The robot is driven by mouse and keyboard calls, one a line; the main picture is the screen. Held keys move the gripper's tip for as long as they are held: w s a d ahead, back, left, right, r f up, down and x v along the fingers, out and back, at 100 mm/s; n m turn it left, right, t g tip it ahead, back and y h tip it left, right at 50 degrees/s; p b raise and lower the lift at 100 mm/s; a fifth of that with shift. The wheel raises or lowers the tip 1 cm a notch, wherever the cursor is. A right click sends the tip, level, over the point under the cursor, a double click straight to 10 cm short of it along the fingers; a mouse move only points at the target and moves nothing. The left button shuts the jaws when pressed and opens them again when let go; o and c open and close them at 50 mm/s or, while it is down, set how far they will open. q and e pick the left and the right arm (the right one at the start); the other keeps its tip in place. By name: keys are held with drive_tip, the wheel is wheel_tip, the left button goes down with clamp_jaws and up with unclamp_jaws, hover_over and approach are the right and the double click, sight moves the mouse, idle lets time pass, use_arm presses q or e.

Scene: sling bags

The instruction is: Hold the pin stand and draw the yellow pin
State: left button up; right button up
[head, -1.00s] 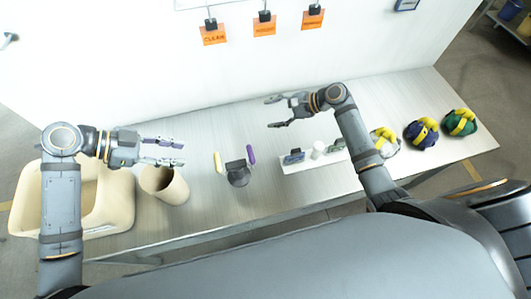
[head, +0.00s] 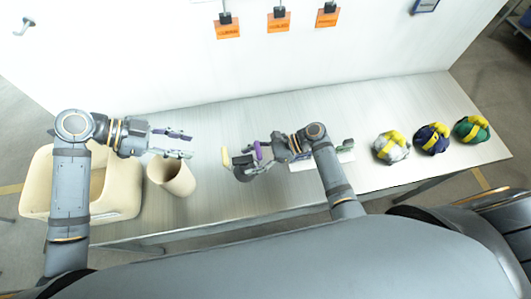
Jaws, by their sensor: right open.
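The pin stand (head: 240,161) is a small dark block on the table, left of the table's middle. The yellow pin (head: 225,156) stands at its left side and the purple pin (head: 258,150) at its right side. My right gripper (head: 244,166) is open and reaches in from the right at the stand. Its fingers overlap the stand and partly hide it; I cannot tell whether they touch it. My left gripper (head: 188,145) is open and empty, above and behind the beige cup, left of the yellow pin.
A beige cup (head: 172,178) and a large cream bin (head: 125,193) stand on the left. A pale tray (head: 303,164) is partly behind my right arm. White (head: 389,148), blue (head: 430,140) and green (head: 470,131) bundles with yellow straps lie at right. Orange tags hang on the wall.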

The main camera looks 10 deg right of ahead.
drive_tip(key=shift+x, duration=1.45)
clamp_jaws()
unclamp_jaws()
